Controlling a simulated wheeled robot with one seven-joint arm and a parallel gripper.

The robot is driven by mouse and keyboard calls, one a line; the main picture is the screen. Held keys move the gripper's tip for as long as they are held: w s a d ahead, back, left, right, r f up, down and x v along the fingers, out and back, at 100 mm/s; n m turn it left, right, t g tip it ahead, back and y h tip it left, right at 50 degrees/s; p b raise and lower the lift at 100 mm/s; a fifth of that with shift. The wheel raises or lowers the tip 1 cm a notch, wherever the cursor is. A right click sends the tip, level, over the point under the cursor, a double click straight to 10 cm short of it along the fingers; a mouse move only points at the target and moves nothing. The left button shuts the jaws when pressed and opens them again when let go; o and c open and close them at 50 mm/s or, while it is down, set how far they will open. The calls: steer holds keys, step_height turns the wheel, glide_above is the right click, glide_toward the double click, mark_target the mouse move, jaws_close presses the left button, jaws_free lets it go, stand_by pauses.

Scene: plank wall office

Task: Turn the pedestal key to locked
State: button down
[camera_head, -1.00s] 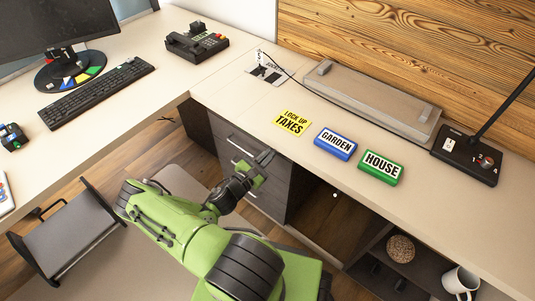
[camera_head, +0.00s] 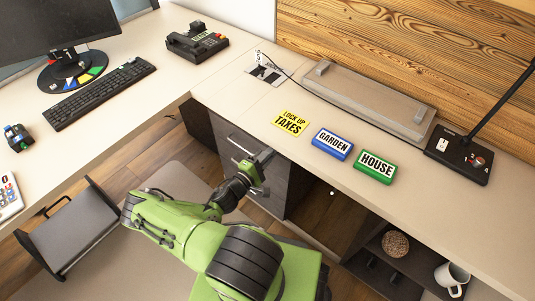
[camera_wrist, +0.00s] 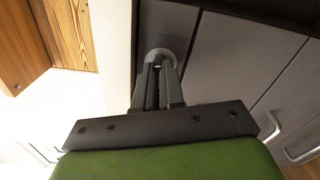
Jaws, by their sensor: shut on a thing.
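The grey drawer pedestal (camera_head: 281,190) stands under the desk, with drawer handles on its front. My gripper (camera_head: 264,157) is at the upper right of that front, just below the desktop edge. In the wrist view my gripper (camera_wrist: 158,75) has its fingers close together on a small rounded grey key (camera_wrist: 160,54) by the top of the dark pedestal front. The fingers cover much of the key and its lock, so which way the key is turned cannot be told. A yellow "LOCK UP TAXES" note (camera_head: 290,123) lies on the desktop above.
Blue "GARDEN" (camera_head: 332,144) and green "HOUSE" (camera_head: 375,167) blocks lie near the desk edge. An open shelf at lower right holds a white mug (camera_head: 451,278). Drawer handles (camera_wrist: 270,126) project beside my gripper.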

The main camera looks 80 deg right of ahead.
steer(key=shift+f+m+p, duration=0.1)
steer(key=shift+m+p, duration=0.35)
steer(key=shift+m, duration=1.45)
steer(key=c, duration=1.2)
jaws_free()
steer(key=shift+c, duration=0.2)
steer(key=p+v, duration=0.2)
steer(key=v, duration=1.4)
